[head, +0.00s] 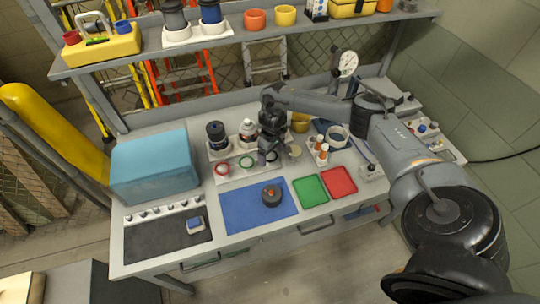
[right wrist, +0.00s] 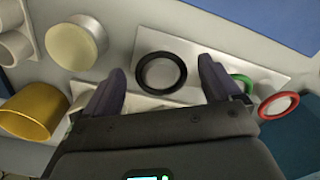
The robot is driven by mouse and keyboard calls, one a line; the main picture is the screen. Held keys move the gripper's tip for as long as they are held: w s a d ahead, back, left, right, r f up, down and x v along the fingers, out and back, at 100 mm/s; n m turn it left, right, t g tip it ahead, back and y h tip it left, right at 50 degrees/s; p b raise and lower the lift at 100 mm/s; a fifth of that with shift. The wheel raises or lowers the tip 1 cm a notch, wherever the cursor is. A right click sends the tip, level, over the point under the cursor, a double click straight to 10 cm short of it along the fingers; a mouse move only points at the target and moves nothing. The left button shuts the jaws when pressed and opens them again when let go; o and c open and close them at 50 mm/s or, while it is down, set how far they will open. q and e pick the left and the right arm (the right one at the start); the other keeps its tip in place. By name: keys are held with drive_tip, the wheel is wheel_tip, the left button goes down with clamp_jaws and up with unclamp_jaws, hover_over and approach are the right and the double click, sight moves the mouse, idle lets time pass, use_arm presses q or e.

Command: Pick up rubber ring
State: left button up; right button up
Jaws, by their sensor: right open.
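A black ring (right wrist: 162,71), which looks like the rubber ring, lies on a pale plate (right wrist: 190,62) in the right wrist view. A green ring (right wrist: 242,84) and a red ring (right wrist: 279,105) lie beside it; in the head view the red ring (head: 222,168) and green ring (head: 247,162) show left of my right gripper (head: 268,155). That gripper hides the black ring there. In the right wrist view its two fingers (right wrist: 162,76) are open and empty, one on each side of the black ring in the picture. I cannot tell the height gap. My left gripper is not in view.
A blue mat (head: 235,210) with a dark round part (head: 271,195) lies in front. Green (head: 310,191) and red (head: 339,182) trays are to its right. Bottles (head: 217,135), a yellow cup (head: 301,122) and a pale-topped round part (right wrist: 75,45) stand close around the gripper.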

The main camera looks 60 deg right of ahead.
drive_tip(key=shift+f, duration=0.1)
idle(0.3)
drive_tip(key=c, duration=1.1)
